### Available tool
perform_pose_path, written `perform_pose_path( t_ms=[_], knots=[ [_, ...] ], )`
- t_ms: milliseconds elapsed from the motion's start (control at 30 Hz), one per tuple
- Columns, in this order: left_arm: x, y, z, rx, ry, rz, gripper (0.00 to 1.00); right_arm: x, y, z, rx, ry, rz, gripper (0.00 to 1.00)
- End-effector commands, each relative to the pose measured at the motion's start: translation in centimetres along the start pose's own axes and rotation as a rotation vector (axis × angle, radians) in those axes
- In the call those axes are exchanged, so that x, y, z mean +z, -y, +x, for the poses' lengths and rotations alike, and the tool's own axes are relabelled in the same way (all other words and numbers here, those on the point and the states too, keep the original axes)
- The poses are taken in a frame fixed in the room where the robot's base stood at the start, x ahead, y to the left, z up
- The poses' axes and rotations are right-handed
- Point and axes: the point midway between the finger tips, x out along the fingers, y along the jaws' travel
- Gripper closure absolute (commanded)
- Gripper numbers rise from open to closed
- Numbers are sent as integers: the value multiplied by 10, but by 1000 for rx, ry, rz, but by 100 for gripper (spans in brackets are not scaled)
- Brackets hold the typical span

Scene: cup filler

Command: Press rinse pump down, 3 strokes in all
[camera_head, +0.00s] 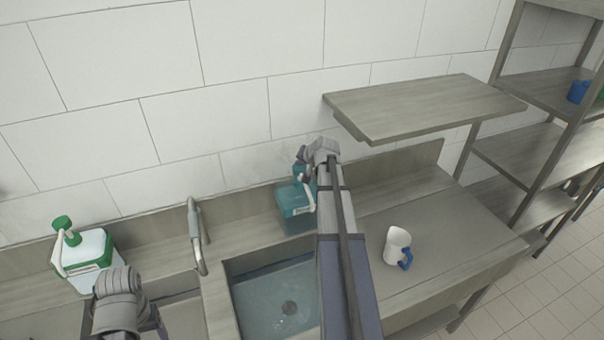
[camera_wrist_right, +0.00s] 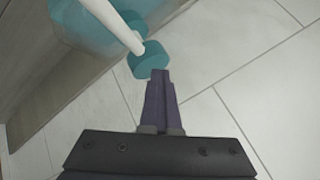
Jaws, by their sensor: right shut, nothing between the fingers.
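A teal pump bottle (camera_head: 293,200) with a pale spout, which I take as the rinse pump, stands on the ledge behind the sink, partly hidden by my right arm. My right gripper (camera_head: 302,170) is above and beside it, shut and empty. In the right wrist view, its closed fingertips (camera_wrist_right: 160,78) are at the edge of the round teal pump head (camera_wrist_right: 148,59), with the white spout running up left. I cannot tell whether they touch. My left gripper (camera_head: 150,325) is at the lower left, mostly hidden by its own wrist.
A white and green pump bottle (camera_head: 92,250) stands on the left ledge. The sink (camera_head: 285,295) has a tap (camera_head: 196,237) at its left. A white mug (camera_head: 397,245) with a blue handle stands on the right counter (camera_head: 450,235). A wall shelf (camera_head: 420,105) hangs above.

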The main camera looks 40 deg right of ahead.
Motion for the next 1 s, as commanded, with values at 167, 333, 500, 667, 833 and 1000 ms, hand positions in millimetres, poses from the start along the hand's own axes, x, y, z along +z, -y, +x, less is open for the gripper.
perform_pose_path(
  t_ms=[167,333,500,667,833,1000],
  knots=[
    [0,0,1,0,0,0,31,1,0,1,0,2,0,100],
    [0,0,1,0,0,0,31,1,-1,1,0,2,-1,100],
    [0,0,3,0,0,0,31,2,-1,2,0,2,-1,100],
    [0,0,5,0,0,0,31,3,-2,4,0,2,-1,100],
    [0,-1,7,0,0,0,31,4,-3,5,1,2,-1,100],
    [0,-1,6,0,0,0,31,4,-3,5,1,3,-1,100]
  ],
)
